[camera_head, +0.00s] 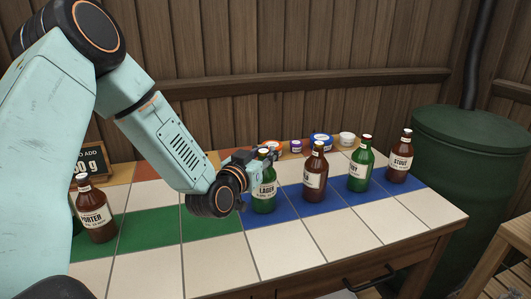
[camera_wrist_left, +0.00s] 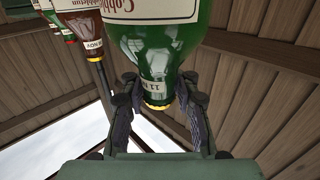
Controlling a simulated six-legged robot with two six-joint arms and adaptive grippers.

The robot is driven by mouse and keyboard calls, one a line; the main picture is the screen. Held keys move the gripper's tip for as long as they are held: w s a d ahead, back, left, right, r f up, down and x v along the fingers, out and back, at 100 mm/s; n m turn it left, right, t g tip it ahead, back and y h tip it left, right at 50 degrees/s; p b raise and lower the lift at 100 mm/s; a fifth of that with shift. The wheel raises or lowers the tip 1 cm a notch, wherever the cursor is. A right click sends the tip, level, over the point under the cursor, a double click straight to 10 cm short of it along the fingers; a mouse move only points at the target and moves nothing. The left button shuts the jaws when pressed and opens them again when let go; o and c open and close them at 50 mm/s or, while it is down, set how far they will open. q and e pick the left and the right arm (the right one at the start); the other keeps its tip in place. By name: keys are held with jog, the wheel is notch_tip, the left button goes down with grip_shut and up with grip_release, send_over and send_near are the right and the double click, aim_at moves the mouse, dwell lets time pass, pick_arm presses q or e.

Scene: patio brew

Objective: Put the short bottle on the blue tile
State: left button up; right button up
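A green lager bottle (camera_head: 264,190) stands upright at the left end of the row of blue tiles (camera_head: 290,204). My left gripper (camera_head: 276,157) is at its neck. In the left wrist view the same green bottle (camera_wrist_left: 152,55) appears upside down, its neck and yellow cap between the two fingers (camera_wrist_left: 158,92). My right gripper is not in view.
A brown porter bottle (camera_head: 95,213) stands at the left, with a green one partly hidden behind my arm. Small tubs (camera_head: 320,140) and a chalkboard (camera_head: 90,160) are at the back. White front tiles (camera_head: 340,234) are clear. A green barrel (camera_head: 470,160) stands at right.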

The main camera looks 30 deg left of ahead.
pick_arm(q)
jog(key=o, duration=0.4)
jog(key=shift+d, duration=0.15)
jog(key=shift+o, duration=0.2)
jog(key=shift+r, duration=0.1)
jog(key=shift+s+r, duration=0.1)
jog(key=s+p, duration=0.6)
jog(key=s, duration=0.5)
jog(key=shift+s+d+r, duration=0.15)
jog(key=shift+s+d, duration=0.2)
jog(key=shift+d, duration=0.1)
